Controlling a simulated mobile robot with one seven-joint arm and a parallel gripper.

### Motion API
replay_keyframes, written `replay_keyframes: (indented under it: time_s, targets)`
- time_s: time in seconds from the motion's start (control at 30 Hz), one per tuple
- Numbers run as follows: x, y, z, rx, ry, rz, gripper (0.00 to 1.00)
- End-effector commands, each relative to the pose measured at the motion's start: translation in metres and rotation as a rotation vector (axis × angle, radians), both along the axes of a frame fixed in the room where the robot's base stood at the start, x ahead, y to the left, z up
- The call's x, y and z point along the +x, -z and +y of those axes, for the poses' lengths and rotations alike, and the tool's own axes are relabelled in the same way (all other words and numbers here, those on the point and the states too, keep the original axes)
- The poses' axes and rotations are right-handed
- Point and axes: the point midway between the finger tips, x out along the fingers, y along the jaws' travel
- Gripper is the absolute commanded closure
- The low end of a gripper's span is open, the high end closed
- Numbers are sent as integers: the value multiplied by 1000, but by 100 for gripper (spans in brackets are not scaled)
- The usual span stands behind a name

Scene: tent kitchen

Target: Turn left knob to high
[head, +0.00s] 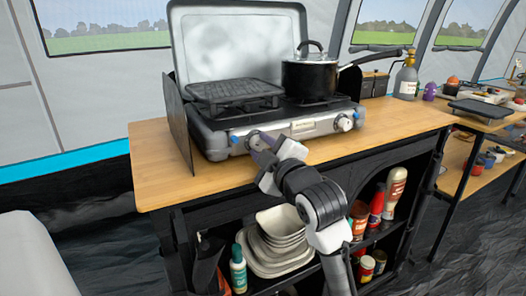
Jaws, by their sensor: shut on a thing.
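The camp stove (215,138) stands on the wooden counter with its lid raised. The left knob (254,141) is on the stove's front panel, mostly covered by my gripper. My gripper (258,147) is at the front panel, shut on the left knob. The knob's exact turn angle is hidden by the fingers. The right knob (345,123) is uncovered at the right end of the panel.
A black pot (310,78) with a lid sits on the right burner, its handle reaching right. A grill plate (232,91) sits on the left. Below the counter, shelves hold stacked bowls (282,222) and bottles (377,205). The counter's front right is clear.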

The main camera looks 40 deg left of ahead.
Motion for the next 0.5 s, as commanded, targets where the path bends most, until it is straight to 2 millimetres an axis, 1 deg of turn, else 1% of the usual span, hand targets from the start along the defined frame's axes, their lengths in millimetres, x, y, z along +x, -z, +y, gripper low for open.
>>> replay_keyframes:
  time_s: [0.4,0.43,0.5]
  targets:
    - [1,-1,0,-2,1,-8,92]
    - [1,-1,0,-2,1,-8,68]
    - [1,-1,0,-2,1,-8,59]
